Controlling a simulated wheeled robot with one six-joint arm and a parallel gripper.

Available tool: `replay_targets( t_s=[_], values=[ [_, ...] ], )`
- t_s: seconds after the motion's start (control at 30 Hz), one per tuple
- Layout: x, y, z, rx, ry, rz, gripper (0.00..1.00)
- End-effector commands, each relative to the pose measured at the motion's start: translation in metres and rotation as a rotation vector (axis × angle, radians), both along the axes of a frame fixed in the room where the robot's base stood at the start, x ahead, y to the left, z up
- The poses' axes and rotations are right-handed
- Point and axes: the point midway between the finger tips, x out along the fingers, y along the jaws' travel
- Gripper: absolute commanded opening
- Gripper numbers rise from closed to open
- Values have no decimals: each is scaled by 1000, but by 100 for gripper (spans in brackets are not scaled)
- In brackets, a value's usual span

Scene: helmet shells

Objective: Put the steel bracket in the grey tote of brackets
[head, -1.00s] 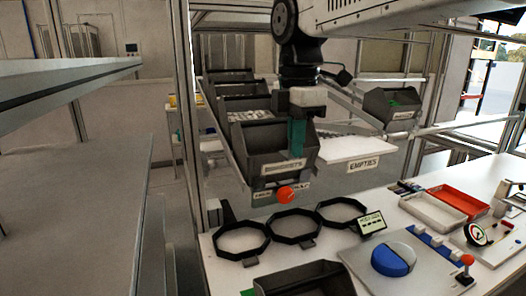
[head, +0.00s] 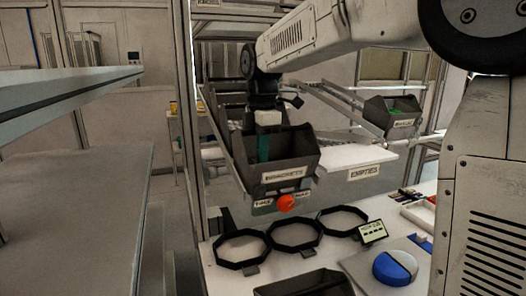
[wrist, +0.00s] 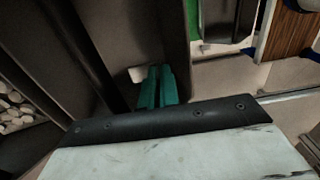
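The grey tote of brackets (head: 291,177), labelled BRACKETS, stands at the front of the sloped rack in the head view. My gripper (head: 263,152) points down at the tote's left side, its teal fingers reaching into the opening. In the wrist view my gripper's teal fingers (wrist: 156,88) are close together beside a dark tote wall. A small pale piece, apparently the steel bracket (wrist: 137,74), sticks out to the left at the fingertips. Most of it is hidden by the fingers. The tote's contents are not visible in the head view.
A white EMPTIES shelf (head: 355,157) lies right of the tote. A tote with green parts (head: 394,115) stands farther right. Black octagonal rings (head: 294,235) and a blue round button (head: 395,267) are on the white bench below. A red knob (head: 286,203) sits below the tote's front.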

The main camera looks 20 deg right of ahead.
Motion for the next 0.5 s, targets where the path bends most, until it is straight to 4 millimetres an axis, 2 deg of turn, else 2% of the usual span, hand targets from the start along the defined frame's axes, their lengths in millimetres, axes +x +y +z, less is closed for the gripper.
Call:
replay_targets(
  t_s=[0.5],
  values=[
    [0, 0, -9, 0, -2, 0, 0]
  ],
)
